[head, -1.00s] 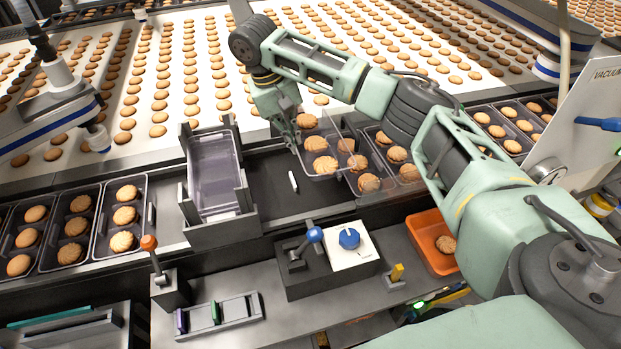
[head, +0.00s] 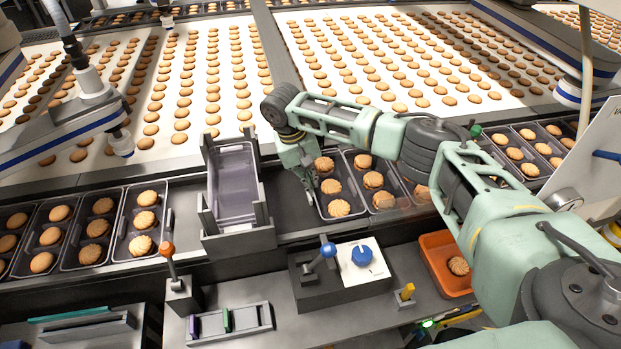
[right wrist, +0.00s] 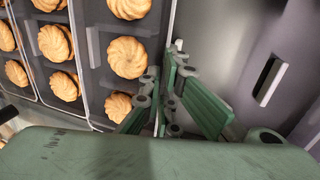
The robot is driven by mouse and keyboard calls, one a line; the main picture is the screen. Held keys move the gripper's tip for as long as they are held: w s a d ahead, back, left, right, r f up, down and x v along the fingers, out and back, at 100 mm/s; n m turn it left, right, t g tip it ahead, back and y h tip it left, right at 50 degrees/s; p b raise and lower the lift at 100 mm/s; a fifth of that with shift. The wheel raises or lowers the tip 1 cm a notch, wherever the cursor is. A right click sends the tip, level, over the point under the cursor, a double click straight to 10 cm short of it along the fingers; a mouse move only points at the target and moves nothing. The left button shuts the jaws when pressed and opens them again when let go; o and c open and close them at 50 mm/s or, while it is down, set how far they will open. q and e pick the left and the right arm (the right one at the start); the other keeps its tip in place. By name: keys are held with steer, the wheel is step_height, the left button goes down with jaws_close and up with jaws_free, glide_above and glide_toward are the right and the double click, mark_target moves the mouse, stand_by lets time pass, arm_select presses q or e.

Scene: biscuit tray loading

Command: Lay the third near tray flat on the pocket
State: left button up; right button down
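The tray (head: 318,203) holds a column of three biscuits and lies level on the dark bed, just left of another filled tray. It also shows in the right wrist view (right wrist: 97,75). My right gripper (head: 313,185) points down at the tray's left wall. In the right wrist view its green fingers (right wrist: 163,82) stand on either side of that wall and look closed on it. The tray's underside and its seating in the pocket are hidden. My left gripper is not in view.
Filled trays (head: 400,204) stand close on the right. A stack of empty trays (head: 237,185) in a grey holder stands to the left, with dark bed between. Nearer are a control box with a blue knob (head: 362,256) and an orange bin (head: 432,256) holding a biscuit.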

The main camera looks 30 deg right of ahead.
steer(key=shift+f, duration=0.1)
steer(key=shift+f, duration=0.5)
steer(key=c, duration=2.5)
jaws_free()
steer(key=o, duration=0.5)
steer(key=shift+b+v, duration=1.45)
steer(key=shift+v, duration=5.25)
